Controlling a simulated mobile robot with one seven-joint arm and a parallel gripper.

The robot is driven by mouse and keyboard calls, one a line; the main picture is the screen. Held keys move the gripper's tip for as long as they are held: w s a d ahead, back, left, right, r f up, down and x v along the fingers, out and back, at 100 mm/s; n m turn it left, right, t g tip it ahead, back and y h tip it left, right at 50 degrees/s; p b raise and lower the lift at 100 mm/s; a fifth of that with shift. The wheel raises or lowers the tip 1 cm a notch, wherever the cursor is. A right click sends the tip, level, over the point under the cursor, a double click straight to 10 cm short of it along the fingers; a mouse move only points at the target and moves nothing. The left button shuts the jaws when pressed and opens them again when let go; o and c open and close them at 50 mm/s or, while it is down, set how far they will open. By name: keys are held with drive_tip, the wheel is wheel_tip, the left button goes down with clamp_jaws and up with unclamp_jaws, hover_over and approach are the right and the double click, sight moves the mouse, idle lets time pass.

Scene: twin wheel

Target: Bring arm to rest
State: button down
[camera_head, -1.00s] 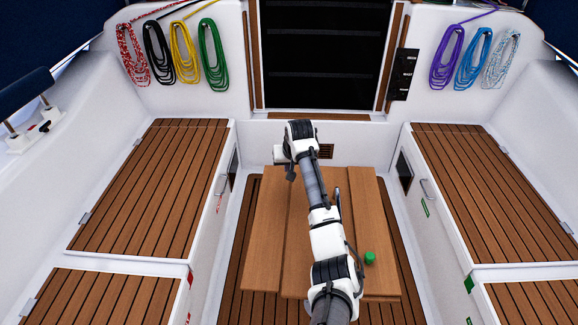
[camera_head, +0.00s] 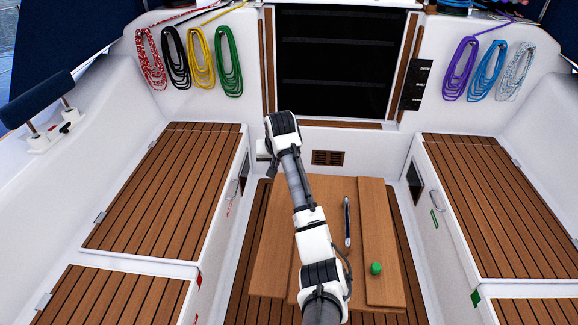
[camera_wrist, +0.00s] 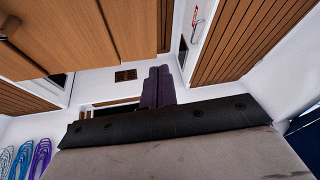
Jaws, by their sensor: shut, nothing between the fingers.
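My arm (camera_head: 311,235) reaches out over the wooden table from the bottom of the head view, bent at a dark-banded joint (camera_head: 282,125) near the table's far edge. In the wrist view, my gripper (camera_wrist: 158,70) shows as two dark fingers side by side, touching and empty. They stick out past the black edge of the grey gripper body (camera_wrist: 170,155). In the head view the fingers cannot be made out clearly.
The wooden table (camera_head: 270,245) bears a green round object (camera_head: 376,268) and a slim black and silver handle (camera_head: 347,222). Slatted benches (camera_head: 160,190) (camera_head: 480,190) flank it. Coiled ropes (camera_head: 200,60) hang beside the dark companionway (camera_head: 335,60).

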drive_tip(key=shift+s+a+r, duration=0.25)
drive_tip(key=shift+a, duration=0.3)
